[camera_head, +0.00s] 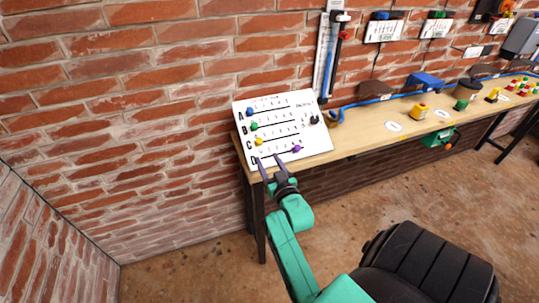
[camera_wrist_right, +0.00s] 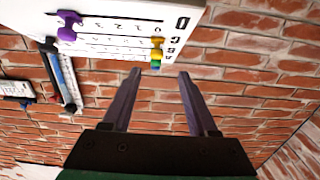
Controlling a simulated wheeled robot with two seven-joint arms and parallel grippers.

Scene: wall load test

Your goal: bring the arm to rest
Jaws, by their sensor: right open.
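My right gripper (camera_head: 270,166) is open and empty, in front of the lower edge of a white slider board (camera_head: 318,142). In the right wrist view its two fingers (camera_wrist_right: 160,74) are apart with only brick wall between them. The board has rows marked A to D, with a blue knob (camera_head: 250,111), a green knob (camera_head: 254,126), a yellow knob (camera_head: 259,141) and a purple knob (camera_head: 297,149). The purple knob (camera_wrist_right: 69,26) sits left of the fingers in the wrist view, apart from them. My left gripper is not in view.
A wooden bench (camera_head: 365,134) runs along the brick wall, holding a yellow block (camera_head: 419,111), a green knob piece and several buttons. A blue cable lies along its back. A tall white gauge (camera_head: 322,60) hangs on the wall. The floor (camera_head: 190,270) left of my arm is clear.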

